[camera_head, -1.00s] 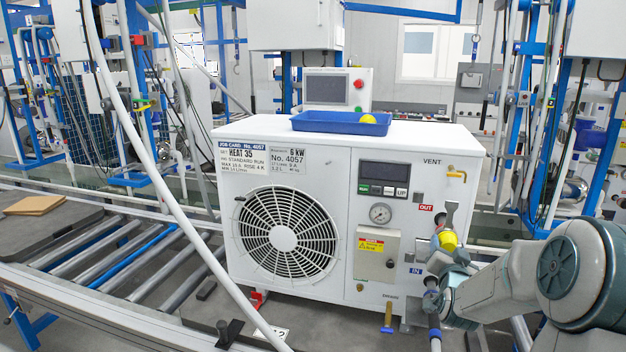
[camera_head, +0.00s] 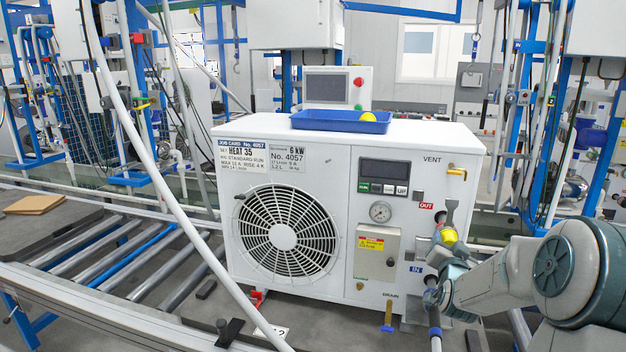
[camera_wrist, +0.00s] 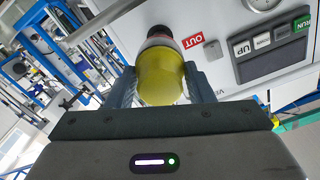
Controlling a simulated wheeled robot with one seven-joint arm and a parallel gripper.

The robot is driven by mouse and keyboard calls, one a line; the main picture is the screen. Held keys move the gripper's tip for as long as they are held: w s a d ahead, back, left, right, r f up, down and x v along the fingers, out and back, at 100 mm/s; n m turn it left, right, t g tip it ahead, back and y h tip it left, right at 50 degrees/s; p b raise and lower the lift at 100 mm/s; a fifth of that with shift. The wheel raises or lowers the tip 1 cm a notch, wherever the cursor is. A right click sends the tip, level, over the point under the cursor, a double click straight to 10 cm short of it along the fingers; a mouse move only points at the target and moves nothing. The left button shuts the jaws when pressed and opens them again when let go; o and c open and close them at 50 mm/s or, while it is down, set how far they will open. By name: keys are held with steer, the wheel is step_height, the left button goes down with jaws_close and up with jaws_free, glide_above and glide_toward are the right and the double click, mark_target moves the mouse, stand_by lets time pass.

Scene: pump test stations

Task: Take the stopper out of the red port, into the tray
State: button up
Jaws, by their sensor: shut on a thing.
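The yellow stopper (camera_head: 448,237) is at the OUT port on the right of the white unit's front. In the wrist view the stopper (camera_wrist: 162,80) sits between the two fingers of my gripper (camera_wrist: 162,72), which is shut on it. A pale collar with a dark red ring (camera_wrist: 160,33) shows at the stopper's far end; I cannot tell whether the stopper is still seated. My gripper (camera_head: 446,246) is small and partly hidden by my wrist in the head view. The blue tray (camera_head: 312,124) lies on top of the unit with a yellow round thing (camera_head: 367,116) inside.
The red OUT label (camera_head: 426,206) is just left of the port, and the gauge (camera_head: 380,212) is farther left. A brass vent fitting (camera_head: 457,172) sticks out above. The unit's top (camera_head: 425,135) is clear right of the tray.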

steer(key=shift+b+v, duration=1.05)
steer(key=shift+v, duration=0.8)
steer(key=v, duration=0.2)
steer(key=shift+s+a+b, duration=0.1)
steer(key=shift+s+b, duration=0.2)
steer(key=shift+b, duration=0.05)
stand_by(0.3)
